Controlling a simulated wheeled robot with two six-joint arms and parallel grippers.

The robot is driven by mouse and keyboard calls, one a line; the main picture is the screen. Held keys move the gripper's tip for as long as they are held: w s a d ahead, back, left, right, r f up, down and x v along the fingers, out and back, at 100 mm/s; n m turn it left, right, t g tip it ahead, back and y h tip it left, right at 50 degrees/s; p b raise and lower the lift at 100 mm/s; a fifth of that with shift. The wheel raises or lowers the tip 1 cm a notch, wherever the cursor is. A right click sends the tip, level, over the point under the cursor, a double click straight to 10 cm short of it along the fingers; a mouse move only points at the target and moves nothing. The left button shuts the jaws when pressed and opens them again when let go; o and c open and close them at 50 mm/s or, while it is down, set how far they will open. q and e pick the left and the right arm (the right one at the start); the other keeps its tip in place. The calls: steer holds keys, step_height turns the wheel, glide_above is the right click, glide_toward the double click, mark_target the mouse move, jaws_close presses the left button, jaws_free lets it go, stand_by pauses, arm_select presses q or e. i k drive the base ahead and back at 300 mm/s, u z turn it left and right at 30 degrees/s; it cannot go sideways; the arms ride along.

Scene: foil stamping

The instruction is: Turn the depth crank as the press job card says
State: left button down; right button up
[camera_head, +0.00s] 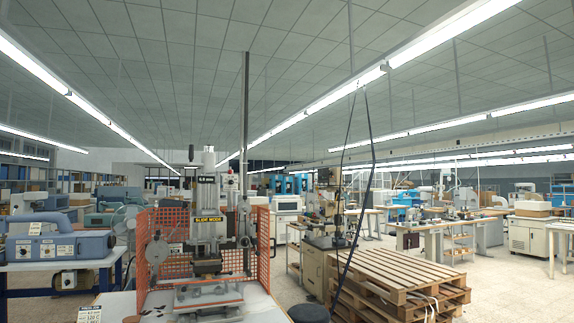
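The foil stamping press (208,205) stands at centre left, with a yellow-lettered "SLIDE MODE" sign (209,219) on its head. A grey round disc (157,251) with a small knob above it is on the press's left side; I cannot tell whether it is the depth crank. A small white card (89,314) with a blue header stands at the bottom left edge. It seems to carry a value in mm and one in C, but the print is too small to read surely. Neither of my grippers is in view.
Orange mesh guards (262,240) flank the press, open at the front. A grey flat bed (208,293) lies below its head. Stacked wooden pallets (395,280) stand right of it. A dark round top (309,313) is at the bottom edge. A blue-grey machine (55,245) is at left.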

mark_target(207, 164)
steer(key=z, duration=0.25)
steer(key=i, duration=1.05)
steer(key=u, duration=0.75)
